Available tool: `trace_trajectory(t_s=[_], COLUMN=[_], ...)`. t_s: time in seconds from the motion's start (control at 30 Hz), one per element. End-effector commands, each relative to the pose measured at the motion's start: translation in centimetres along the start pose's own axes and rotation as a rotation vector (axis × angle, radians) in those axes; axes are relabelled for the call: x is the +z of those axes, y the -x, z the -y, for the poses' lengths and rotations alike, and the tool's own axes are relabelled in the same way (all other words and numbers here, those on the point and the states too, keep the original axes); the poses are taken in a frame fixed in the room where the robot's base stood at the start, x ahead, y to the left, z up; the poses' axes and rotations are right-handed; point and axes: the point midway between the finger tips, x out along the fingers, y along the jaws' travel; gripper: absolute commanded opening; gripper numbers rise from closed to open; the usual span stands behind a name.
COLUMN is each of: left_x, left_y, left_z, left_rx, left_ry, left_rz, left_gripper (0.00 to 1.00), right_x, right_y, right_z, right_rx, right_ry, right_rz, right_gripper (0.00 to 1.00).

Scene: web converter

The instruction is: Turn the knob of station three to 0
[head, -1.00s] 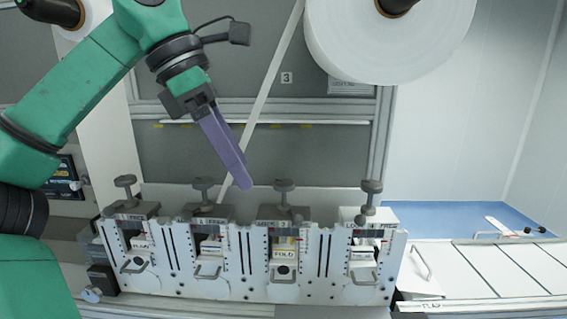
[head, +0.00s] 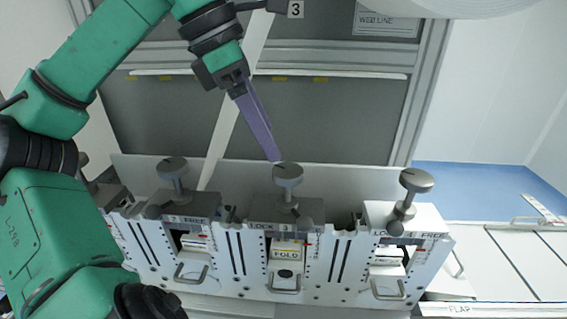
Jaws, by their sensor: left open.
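Station three (head: 285,238) is the white unit in the middle of the row in the head view, with a FOLD label on its front. Its grey round knob (head: 287,175) stands on top on a short stem. My left gripper (head: 272,155) comes in from upper left with long purple fingers pointing down and right. Its tips are just above and left of this knob in the picture. The fingers overlap from this angle, and nothing shows between them. Whether they touch the knob cannot be told. The knob's pointer reading is too small to tell. My right gripper is out of view.
Similar knobs stand on the left unit (head: 173,167) and on the right unit marked 4 (head: 416,180). A pale web strip (head: 233,112) runs diagonally behind my gripper. A grey back panel (head: 345,125) lies behind. White panels (head: 500,265) extend at right.

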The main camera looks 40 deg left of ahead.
Motion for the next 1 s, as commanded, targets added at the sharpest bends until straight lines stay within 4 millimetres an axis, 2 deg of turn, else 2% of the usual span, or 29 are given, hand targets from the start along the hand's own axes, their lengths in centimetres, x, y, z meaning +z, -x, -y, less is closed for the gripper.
trace_trajectory(t_s=[0.1,0.3,0.43,0.6,0.63,0.67,0.7,0.83,0.87,1.0], left_x=[0.0,0.0,0.0,0.0,0.0,0.0,0.0,0.0,0.0,0.0], left_y=[-3.3,-6.9,-7.6,-7.6,-7.6,-7.6,-7.6,-7.6,-7.6,-7.6], left_z=[0.1,0.0,0.0,0.0,0.0,0.0,0.0,0.0,0.0,0.0], left_rx=[-0.007,-0.005,-0.002,-0.001,-0.001,-0.001,-0.002,-0.002,-0.001,0.000], left_ry=[-0.003,0.000,0.000,0.001,0.001,0.001,0.001,0.001,0.001,0.004], left_rz=[0.000,-0.001,0.001,0.000,0.000,0.000,0.000,0.000,0.000,-0.001], left_gripper=[0.99,0.99,0.99,0.99,0.95,0.83,0.68,0.18,0.13,0.13], right_x=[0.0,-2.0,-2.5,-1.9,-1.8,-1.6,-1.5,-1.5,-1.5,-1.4], right_y=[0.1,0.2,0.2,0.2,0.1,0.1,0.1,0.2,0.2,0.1], right_z=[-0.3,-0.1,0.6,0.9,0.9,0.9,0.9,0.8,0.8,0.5], right_rx=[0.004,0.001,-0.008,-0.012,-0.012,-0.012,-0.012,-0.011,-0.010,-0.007], right_ry=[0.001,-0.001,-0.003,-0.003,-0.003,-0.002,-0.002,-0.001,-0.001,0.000], right_rz=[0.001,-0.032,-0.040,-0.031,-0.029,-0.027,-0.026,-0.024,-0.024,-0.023], right_gripper=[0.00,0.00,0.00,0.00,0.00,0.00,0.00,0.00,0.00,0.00])
